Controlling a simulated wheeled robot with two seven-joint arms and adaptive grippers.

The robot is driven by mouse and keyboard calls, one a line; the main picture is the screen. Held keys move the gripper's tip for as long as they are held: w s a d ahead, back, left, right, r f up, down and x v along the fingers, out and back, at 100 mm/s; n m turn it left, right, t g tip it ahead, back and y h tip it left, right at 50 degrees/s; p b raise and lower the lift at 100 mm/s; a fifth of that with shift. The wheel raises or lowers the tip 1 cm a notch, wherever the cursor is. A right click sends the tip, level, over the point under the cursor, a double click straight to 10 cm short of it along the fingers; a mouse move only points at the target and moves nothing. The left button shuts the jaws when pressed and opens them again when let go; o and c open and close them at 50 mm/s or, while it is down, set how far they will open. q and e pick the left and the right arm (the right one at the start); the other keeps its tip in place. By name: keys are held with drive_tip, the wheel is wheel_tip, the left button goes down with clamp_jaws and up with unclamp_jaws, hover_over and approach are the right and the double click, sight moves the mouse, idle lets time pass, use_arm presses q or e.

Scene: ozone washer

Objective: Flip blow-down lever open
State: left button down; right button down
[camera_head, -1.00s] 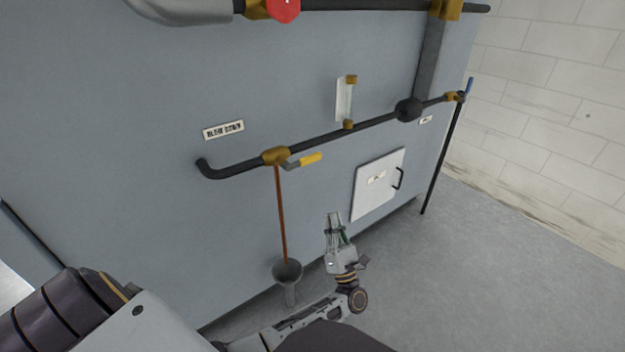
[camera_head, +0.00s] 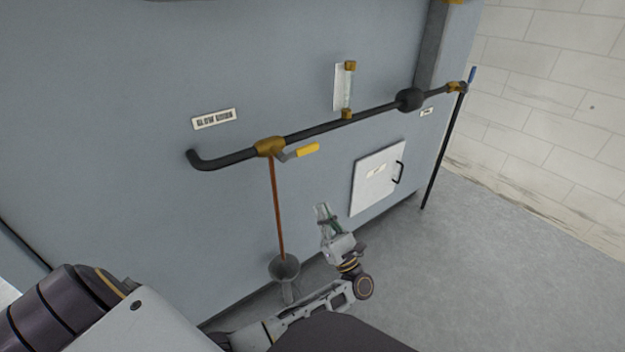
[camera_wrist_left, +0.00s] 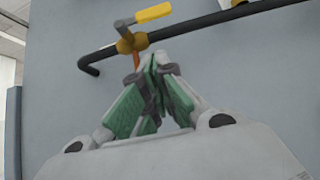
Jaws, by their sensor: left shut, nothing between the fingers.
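The blow-down lever has a yellow handle (camera_head: 306,150) on a grey arm. It sticks out to the right from a brass valve (camera_head: 270,146) on the black pipe, under the "BLOW DOWN" label (camera_head: 214,119). My left gripper (camera_head: 322,208) is below and slightly right of the lever, pointing up, apart from it. In the left wrist view the yellow handle (camera_wrist_left: 153,13) is beyond and above the fingertips, and the left gripper (camera_wrist_left: 158,62) has its green-padded fingers brought together with nothing between them. My right gripper is not in view.
A thin copper drain pipe (camera_head: 278,210) runs down from the valve to a grey funnel (camera_head: 284,268), left of my gripper. A white hatch (camera_head: 377,178) with a black handle is to the right. A sight glass (camera_head: 343,88) stands above the pipe. Floor at right is clear.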

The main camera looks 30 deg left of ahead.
sight(299, 151)
use_arm(q)
drive_tip(key=d+r+x, duration=0.2)
drive_tip(key=x, duration=1)
drive_tip(key=shift+s+a+r+b, duration=0.25)
drive_tip(key=shift+a+b, duration=0.05)
drive_tip(key=shift+b, duration=0.1)
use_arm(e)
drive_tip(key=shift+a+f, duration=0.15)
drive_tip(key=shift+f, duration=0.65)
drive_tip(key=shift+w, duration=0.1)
use_arm(q)
drive_tip(key=shift+w+r+n+g+y, duration=0.1)
drive_tip(key=shift+r+n+g+y, duration=0.15)
drive_tip(key=shift+n+g, duration=0.5)
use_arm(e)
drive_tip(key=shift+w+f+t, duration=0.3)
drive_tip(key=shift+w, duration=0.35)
use_arm(q)
drive_tip(key=shift+d+n+b, duration=0.1)
drive_tip(key=shift+n+b, duration=0.15)
drive_tip(key=shift+b, duration=0.05)
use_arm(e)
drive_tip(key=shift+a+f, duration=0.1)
